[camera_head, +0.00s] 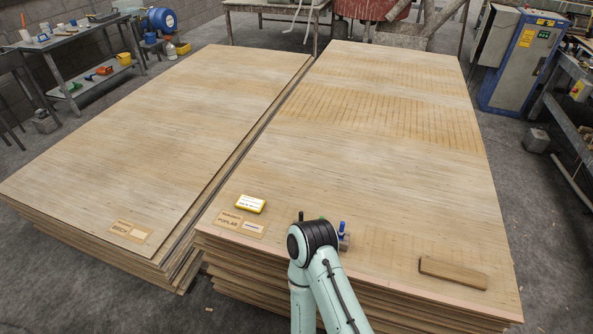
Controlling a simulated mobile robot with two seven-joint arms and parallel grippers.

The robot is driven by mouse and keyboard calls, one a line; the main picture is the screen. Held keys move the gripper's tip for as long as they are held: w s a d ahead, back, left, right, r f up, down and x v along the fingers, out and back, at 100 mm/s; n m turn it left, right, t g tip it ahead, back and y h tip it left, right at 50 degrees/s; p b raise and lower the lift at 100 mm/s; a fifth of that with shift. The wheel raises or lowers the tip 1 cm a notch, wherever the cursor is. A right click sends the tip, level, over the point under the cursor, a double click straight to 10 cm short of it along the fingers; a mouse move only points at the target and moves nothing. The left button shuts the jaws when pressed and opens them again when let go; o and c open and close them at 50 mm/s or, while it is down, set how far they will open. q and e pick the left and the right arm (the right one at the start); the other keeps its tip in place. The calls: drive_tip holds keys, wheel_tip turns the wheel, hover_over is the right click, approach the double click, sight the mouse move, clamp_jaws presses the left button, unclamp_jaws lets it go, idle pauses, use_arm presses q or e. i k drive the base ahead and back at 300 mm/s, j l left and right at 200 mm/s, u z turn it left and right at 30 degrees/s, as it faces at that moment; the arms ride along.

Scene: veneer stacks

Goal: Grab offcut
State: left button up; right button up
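The offcut (453,272) is a small brown wooden block. It lies flat near the front right corner of the right veneer stack (400,190). One of my arms comes in from the bottom edge, and its dark joint (313,238) is over the front edge of the right stack, left of the offcut. No gripper fingers can be made out. The arm is clearly apart from the offcut, with bare veneer between them.
A yellow-and-white box (250,204) and wooden label plates (240,222) lie left of my arm. A small blue-handled item (343,236) is partly hidden behind it. The left veneer stack (170,130) stands beside a narrow gap. The right stack's middle is clear.

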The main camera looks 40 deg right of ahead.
sight(434, 268)
drive_tip(key=j+z, duration=0.15)
drive_tip(key=z, duration=2.9)
